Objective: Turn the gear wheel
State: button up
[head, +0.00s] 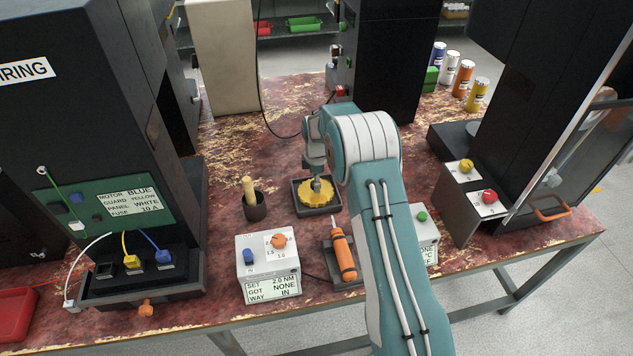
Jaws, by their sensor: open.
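The yellow gear wheel (320,196) lies flat in a dark square holder (331,211) in the middle of the red worn table. A grey upright piece stands at its centre. My arm reaches in from the lower right and ends above and just behind the gear wheel. My gripper (316,172) is at or just over the wheel's upper part and is open. Its fingertips are small and partly hidden, so I cannot tell whether they touch the wheel.
A dark cup (255,207) with a wooden handle stands left of the gear. A white control box (268,265) and an orange screwdriver (343,254) are in front. A wiring panel (105,203) stands left, a button box (476,190) right. Several cans stand at the back right.

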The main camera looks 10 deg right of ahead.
jog(key=shift+f, duration=0.3)
jog(key=shift+a, duration=0.2)
grip_shut()
jog(key=shift+m, duration=0.4)
